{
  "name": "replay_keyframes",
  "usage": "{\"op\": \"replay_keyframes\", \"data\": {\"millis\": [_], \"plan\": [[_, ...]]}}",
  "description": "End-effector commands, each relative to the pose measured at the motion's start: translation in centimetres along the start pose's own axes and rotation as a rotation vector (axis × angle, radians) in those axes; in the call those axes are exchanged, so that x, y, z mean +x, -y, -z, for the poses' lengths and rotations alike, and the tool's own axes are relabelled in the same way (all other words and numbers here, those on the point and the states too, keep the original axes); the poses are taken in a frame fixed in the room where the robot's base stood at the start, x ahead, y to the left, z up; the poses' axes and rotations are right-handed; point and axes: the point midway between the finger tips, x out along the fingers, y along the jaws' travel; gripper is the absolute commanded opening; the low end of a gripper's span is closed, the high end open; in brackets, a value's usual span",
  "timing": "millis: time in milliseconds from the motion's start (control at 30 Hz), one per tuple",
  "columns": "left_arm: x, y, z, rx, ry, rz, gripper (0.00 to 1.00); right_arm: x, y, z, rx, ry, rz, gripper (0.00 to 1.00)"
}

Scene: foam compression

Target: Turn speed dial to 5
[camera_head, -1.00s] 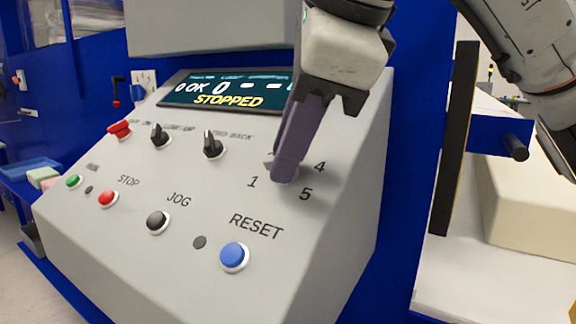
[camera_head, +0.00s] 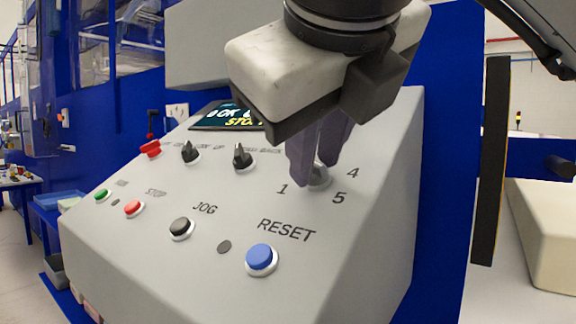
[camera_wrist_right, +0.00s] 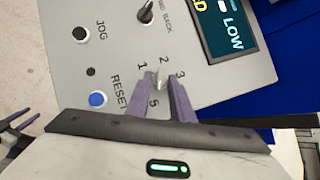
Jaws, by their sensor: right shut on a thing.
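The speed dial (camera_head: 320,180) is a small light grey knob on the sloped face of the control panel (camera_head: 150,260). Numbers 1, 4 and 5 show around it in the head view; 1, 2, 3 and 5 show in the right wrist view. My right gripper (camera_head: 310,178) comes down from above, its purple fingers shut on the dial. In the right wrist view the dial (camera_wrist_right: 160,82) sits between the two fingertips, its pointer towards the 2. Purple fingers, seemingly of my left gripper (camera_wrist_right: 20,132), show at that view's left edge; their opening is unclear.
The blue RESET button (camera_head: 261,258), black JOG button (camera_head: 181,228), red STOP button (camera_head: 134,208) and two black selector knobs lie left of the dial. The display (camera_head: 225,115) is partly covered by my gripper. A black vertical bar (camera_head: 490,160) stands at right.

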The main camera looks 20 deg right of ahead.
Motion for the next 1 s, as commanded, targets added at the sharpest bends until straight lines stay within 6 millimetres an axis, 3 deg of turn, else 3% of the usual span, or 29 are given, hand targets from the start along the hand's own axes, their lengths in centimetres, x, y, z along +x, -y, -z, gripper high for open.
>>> {"op": "replay_keyframes", "data": {"millis": [800, 833, 1000], "plan": [[0.2, -0.27, 0.05, -0.014, -0.015, -0.006, 0.31, 0.1, -0.2, 0.07, 0.097, -0.005, 0.059, 0.0], [0.21, -0.27, 0.01, -0.014, -0.014, -0.006, 0.31, 0.1, -0.2, 0.07, 0.097, -0.005, 0.059, 0.26], [0.27, -0.25, -0.22, -0.014, -0.009, -0.005, 0.31, 0.08, -0.19, 0.05, 0.096, -0.004, 0.059, 0.26]]}}
